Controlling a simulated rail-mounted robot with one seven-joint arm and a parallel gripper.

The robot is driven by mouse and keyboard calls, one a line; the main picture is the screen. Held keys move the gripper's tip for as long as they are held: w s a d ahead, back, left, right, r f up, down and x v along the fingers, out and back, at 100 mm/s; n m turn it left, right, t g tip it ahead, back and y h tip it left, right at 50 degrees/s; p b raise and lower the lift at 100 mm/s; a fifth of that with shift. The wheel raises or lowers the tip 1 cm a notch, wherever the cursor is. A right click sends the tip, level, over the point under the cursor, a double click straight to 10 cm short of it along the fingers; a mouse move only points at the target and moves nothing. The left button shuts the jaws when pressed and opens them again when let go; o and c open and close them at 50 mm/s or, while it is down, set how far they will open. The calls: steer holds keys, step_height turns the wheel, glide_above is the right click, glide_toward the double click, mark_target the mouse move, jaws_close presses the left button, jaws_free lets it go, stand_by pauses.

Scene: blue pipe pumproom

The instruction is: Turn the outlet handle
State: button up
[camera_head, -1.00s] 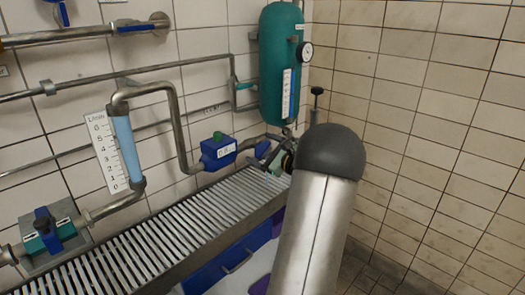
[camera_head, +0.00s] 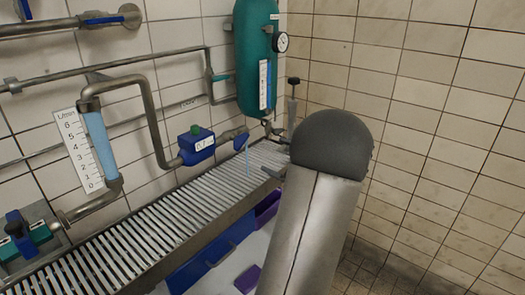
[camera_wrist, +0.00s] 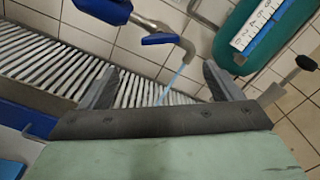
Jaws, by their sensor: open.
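The outlet handle (camera_head: 241,141) is a small blue lever on the metal tap at the end of the wall pipe. It shows in the wrist view (camera_wrist: 160,39) at the top middle, beyond my fingers. A thin light-blue water stream (camera_wrist: 172,82) runs from the bent spout (camera_wrist: 187,47); the stream also shows in the head view (camera_head: 248,160). My gripper (camera_wrist: 160,66) is open and empty, with its two fingers apart. The handle lies ahead of the fingertips, apart from them as far as I can see. In the head view my arm hides most of the gripper.
A slatted metal grate (camera_head: 150,220) runs below the pipes. A teal tank (camera_head: 255,60) with a gauge (camera_head: 281,42) hangs right of the outlet. A blue box with a green button (camera_head: 196,145) sits on the pipe to the left. The tiled wall (camera_head: 430,130) closes the right side.

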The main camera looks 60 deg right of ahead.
steer(key=shift+s+a, duration=0.15)
steer(key=shift+s, duration=1.1)
steer(key=w+a+r+n+g+y+p, duration=0.15)
steer(key=w+a+n+g+y, duration=0.35)
steer(key=a, duration=0.9)
steer(key=w+a+n+g+y+p, duration=0.35)
steer(key=w+a+n, duration=0.35)
steer(key=a, duration=0.6)
steer(key=s+a+n+g+p, duration=0.2)
steer(key=a+n+g, duration=0.2)
steer(key=a, duration=0.4)
steer(key=s+a+n+g+p, duration=0.2)
steer(key=a+n+g, duration=0.1)
steer(key=a, duration=0.5)
steer(key=s+a+n+g+h+p, duration=0.2)
steer(key=s+a+n+h, duration=0.4)
steer(key=n, duration=0.6)
steer(key=shift+s+a+r+p, duration=0.2)
steer(key=shift+s+r+p, duration=0.25)
steer(key=shift+s+p, duration=0.55)
